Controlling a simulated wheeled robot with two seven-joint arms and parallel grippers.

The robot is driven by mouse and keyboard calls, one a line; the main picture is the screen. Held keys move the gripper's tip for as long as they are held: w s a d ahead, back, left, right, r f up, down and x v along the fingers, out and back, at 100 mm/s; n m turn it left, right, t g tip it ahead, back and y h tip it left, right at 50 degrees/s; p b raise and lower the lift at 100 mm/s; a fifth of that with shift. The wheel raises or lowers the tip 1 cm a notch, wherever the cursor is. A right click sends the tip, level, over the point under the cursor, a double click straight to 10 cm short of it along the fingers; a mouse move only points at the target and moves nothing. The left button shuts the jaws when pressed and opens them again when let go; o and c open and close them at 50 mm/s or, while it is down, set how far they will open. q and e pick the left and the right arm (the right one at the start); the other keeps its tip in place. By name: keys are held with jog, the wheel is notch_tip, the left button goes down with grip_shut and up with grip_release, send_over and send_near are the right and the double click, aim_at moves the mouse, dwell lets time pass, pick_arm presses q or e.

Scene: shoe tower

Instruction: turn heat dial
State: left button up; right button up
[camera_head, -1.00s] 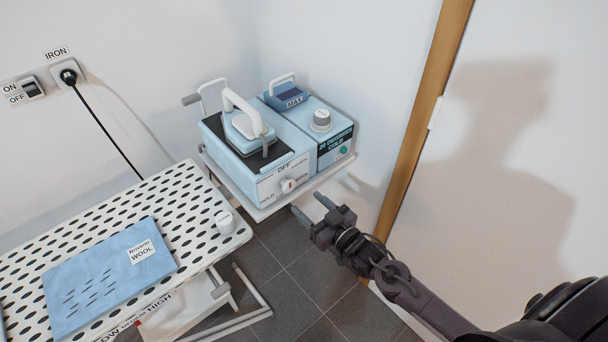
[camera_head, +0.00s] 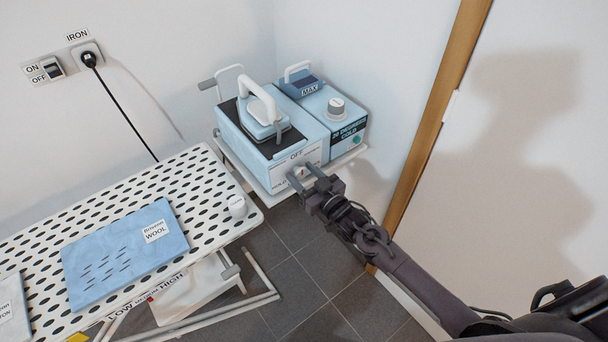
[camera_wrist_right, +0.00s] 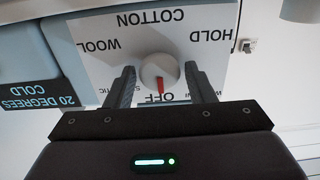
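The heat dial (camera_wrist_right: 159,72) is a round white knob with a red pointer on the front panel of the blue steam iron station (camera_head: 262,150). In the right wrist view its pointer is at OFF, and the labels WOOL, COTTON and HOLD stand around it. My right gripper (camera_wrist_right: 160,85) is open, with one finger on each side of the knob and a gap showing at both sides. In the head view the right gripper (camera_head: 307,178) is at the station's front, partly covering the dial (camera_head: 299,172). My left gripper is not in view.
The ironing board (camera_head: 190,170) with a blue cloth (camera_head: 120,252) lies at left. A wall switch (camera_head: 51,68) is at upper left.

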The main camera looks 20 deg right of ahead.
jog(key=c, duration=0.7)
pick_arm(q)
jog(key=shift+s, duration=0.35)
pick_arm(e)
jog(key=shift+m, duration=0.3)
jog(key=m+p, duration=0.1)
jog(key=m, duration=0.3)
jog(key=shift+m, duration=0.3)
jog(key=m+p, duration=0.1)
jog(key=m, duration=0.4)
jog(key=shift+d, duration=0.15)
jog(key=m+p, duration=0.1)
jog(key=m, duration=0.3)
jog(key=shift+p, duration=0.3)
jog(key=m+p, duration=0.1)
jog(key=m, duration=0.2)
jog(key=shift+f+m, duration=0.15)
jog(key=shift+m, duration=0.25)
pick_arm(q)
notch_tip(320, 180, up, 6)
jog(key=p, duration=0.2)
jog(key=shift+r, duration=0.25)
pick_arm(e)
jog(key=m, duration=0.5)
jog(key=shift+f+m, duration=0.15)
jog(key=shift+m, duration=0.15)
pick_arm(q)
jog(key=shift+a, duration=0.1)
